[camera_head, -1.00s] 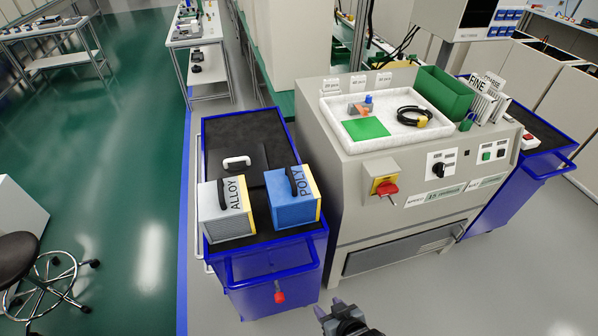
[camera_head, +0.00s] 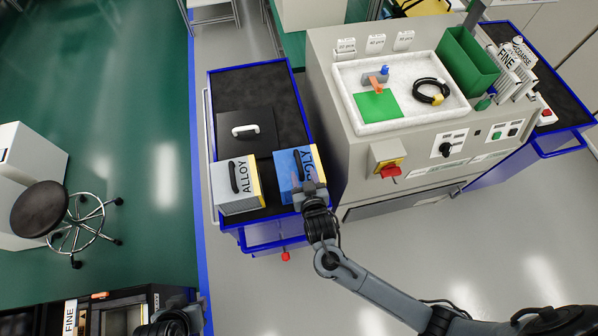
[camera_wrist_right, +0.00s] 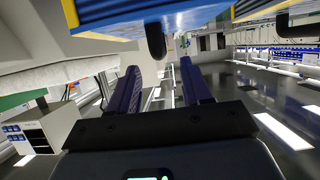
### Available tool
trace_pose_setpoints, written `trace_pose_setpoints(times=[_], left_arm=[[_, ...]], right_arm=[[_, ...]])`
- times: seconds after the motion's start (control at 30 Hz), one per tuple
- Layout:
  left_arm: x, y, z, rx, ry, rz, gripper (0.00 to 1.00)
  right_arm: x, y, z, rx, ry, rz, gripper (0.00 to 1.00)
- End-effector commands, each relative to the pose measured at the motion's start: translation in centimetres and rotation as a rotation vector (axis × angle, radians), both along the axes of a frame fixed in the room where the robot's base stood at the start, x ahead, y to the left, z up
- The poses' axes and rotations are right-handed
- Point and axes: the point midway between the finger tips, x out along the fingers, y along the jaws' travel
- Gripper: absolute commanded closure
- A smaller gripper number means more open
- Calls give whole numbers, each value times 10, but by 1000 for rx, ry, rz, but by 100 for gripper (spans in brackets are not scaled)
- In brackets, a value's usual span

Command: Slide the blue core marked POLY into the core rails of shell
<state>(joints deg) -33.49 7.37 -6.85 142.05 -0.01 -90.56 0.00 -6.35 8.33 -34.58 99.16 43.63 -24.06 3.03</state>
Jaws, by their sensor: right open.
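The blue core marked POLY (camera_head: 288,166) stands on the blue-framed cart, its black handle on top; it fills the top edge of the right wrist view (camera_wrist_right: 130,14). My right gripper (camera_head: 311,187) is at the core's front right side and hides part of it in the head view. In the right wrist view its two fingers (camera_wrist_right: 160,85) are apart with nothing between them, and the black handle shows just beyond them. A dark part at the bottom edge seems to be my left gripper (camera_head: 172,322); its fingers are not clear. I cannot tell which thing is the shell.
A grey ALLOY core (camera_head: 225,192) stands left of the blue core on the cart (camera_head: 285,100). A grey machine with a white tray (camera_head: 350,90) is on the right. A dark open unit labelled FINE (camera_head: 150,294) is at the bottom left, near a stool (camera_head: 40,208).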

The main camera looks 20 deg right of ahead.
Motion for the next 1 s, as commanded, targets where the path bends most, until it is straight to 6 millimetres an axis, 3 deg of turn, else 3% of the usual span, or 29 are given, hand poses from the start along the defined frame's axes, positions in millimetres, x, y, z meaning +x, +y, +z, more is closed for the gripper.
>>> trace_pose_setpoints(times=[0.1, 0.37, 0.7, 1.0], left_arm=[[1, 0, 0, -1, -4, 0, 57], [2, -2, 2, -6, -4, 4, 57], [2, -4, 6, -15, -6, 9, 57], [2, -2, 6, -11, -7, 6, 57]], right_arm=[[13, -2, -6, -1, 0, 0, 51], [26, -4, -11, 0, 1, 1, 51], [61, -10, -26, -1, 1, 0, 51], [68, -10, -29, 2, 2, 1, 51]])
